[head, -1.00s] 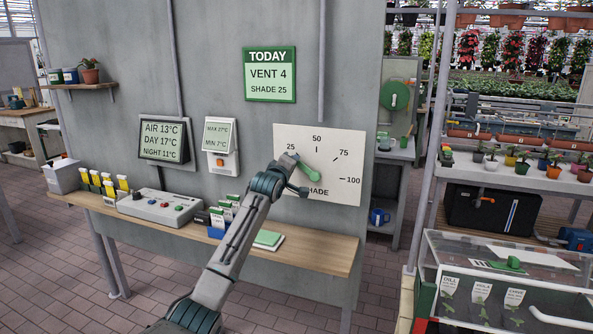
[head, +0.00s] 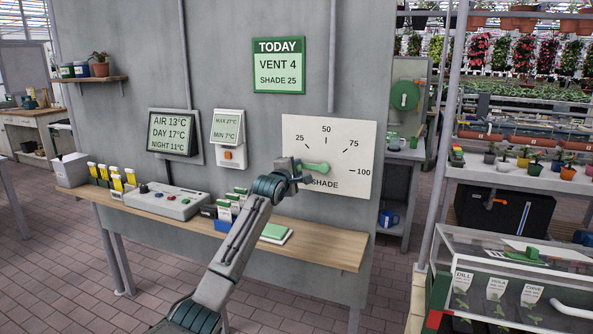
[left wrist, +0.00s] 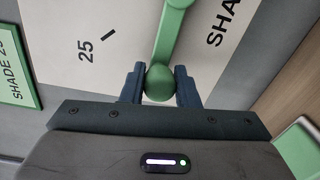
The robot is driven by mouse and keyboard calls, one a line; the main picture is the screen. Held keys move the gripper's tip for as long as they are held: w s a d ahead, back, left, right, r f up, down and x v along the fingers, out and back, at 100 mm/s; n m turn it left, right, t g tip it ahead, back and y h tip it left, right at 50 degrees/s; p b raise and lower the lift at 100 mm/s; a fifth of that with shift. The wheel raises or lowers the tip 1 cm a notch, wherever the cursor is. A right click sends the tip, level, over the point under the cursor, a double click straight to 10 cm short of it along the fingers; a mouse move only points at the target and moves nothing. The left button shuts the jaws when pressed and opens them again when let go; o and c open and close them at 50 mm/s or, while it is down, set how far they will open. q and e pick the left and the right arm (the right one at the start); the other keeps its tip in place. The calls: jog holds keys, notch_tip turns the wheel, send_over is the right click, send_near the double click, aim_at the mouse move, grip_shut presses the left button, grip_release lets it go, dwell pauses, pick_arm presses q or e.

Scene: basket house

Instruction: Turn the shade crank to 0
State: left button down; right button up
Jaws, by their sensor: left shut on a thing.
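The shade dial is a white board (head: 350,138) on the grey wall, marked 25, 50, 75 and 100 over the word SHADE. Its green crank (head: 316,168) points left from its hub, below the 25 mark. The left end of the scale, where 0 would be, is hidden behind my gripper. My left gripper (head: 298,174) is shut on the crank's knob end. In the left wrist view, the round green knob (left wrist: 158,84) sits between the two dark fingers of the gripper (left wrist: 159,75), with the 25 mark to its left. My right gripper is not in view.
A green TODAY sign (head: 278,66) reads VENT 4, SHADE 25. Below the dial, a wooden shelf (head: 330,248) holds a grey control box (head: 168,202), seed packets and a green pad (head: 275,233). A glass case (head: 510,270) stands at the lower right.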

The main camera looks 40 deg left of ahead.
pick_arm(q)
jog(key=shift+f, duration=0.25)
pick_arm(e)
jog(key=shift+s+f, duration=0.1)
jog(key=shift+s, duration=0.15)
pick_arm(q)
jog(key=c, duration=1.2)
grip_release()
jog(key=shift+c, duration=0.2)
jog(key=shift+o, duration=0.6)
jog(key=shift+r, duration=0.15)
jog(key=b+v, duration=0.3)
jog(key=v, duration=0.8)
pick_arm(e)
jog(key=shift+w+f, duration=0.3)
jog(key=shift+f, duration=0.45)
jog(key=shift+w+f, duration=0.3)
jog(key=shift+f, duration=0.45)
pick_arm(q)
jog(key=shift+w, duration=0.1)
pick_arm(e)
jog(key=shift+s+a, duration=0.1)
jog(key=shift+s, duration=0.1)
